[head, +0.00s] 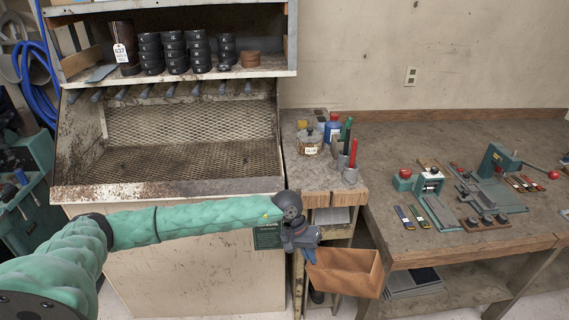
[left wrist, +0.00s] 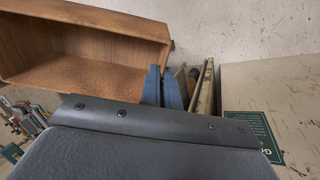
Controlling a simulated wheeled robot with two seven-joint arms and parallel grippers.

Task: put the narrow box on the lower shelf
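A brown, open-topped narrow box (head: 345,272) hangs tilted in front of the benches in the head view. It also fills the upper left of the left wrist view (left wrist: 90,50), its inside empty. My left gripper (head: 306,248) is at the box's left end, and its blue fingers (left wrist: 163,87) are close together at the box's edge, apparently pinching its wall. A lower shelf (head: 463,288) runs under the right-hand bench, partly hidden by the box and a bench leg. My right gripper is not in view.
A grey stack (head: 414,282) lies on the lower shelf, with bare room to its right. The right bench (head: 385,150) carries tools and fixtures. A small bench (head: 315,180) with jars stands left of it. A metal cabinet (head: 190,250) is behind my left arm.

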